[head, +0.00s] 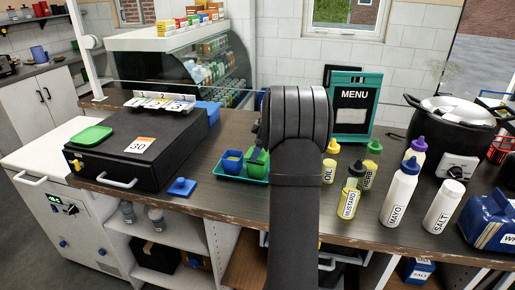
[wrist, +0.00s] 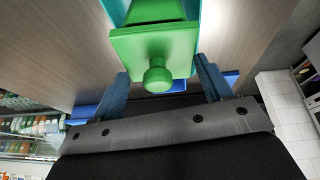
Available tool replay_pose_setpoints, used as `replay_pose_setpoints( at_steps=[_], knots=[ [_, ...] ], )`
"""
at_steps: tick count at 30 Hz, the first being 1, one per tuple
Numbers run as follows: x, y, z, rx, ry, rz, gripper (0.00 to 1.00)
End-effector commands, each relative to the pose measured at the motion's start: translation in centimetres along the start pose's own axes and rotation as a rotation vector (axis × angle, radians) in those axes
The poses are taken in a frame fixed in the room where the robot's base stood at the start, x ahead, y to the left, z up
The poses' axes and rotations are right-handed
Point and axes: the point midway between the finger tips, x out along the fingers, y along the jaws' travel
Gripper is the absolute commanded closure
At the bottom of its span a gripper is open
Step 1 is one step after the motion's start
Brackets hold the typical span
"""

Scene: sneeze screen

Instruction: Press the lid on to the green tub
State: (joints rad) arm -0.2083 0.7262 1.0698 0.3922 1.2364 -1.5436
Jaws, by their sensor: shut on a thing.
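The green tub (head: 257,167) stands in a teal tray (head: 230,177) beside a blue tub (head: 232,160). My gripper (head: 257,152) is right over the green tub in the head view, and my arm hides part of it. The lid's round knob faces the camera. More green shows just behind the lid. I cannot tell whether the lid is seated on the tub or a little above it.
A blue lid (head: 182,187) lies on the counter left of the tray. A black cash drawer (head: 128,163) with a flat green piece (head: 92,135) on it stands further left. Several bottles, including mustard (head: 349,203) and mayo (head: 398,195), stand right of my arm.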

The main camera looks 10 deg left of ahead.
Motion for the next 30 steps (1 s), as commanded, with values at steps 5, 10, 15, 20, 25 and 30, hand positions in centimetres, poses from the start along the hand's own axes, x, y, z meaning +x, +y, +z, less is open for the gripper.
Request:
replay_pose_setpoints(
  at_steps=[5, 10, 15, 20, 25, 30],
  knots=[
    [-0.01, 0.00, 0.00, 0.000, 0.000, 0.000, 0.57],
    [0.08, -0.02, 0.03, 0.000, 0.000, 0.000, 0.57],
    [0.31, -0.03, 0.12, 0.000, 0.000, 0.000, 0.57],
    [0.40, -0.04, 0.16, 0.000, 0.000, 0.000, 0.37],
    [0.41, -0.04, 0.16, 0.000, 0.000, 0.000, 0.25],
    [0.37, -0.04, 0.17, 0.000, 0.000, 0.000, 0.25]
  ],
)
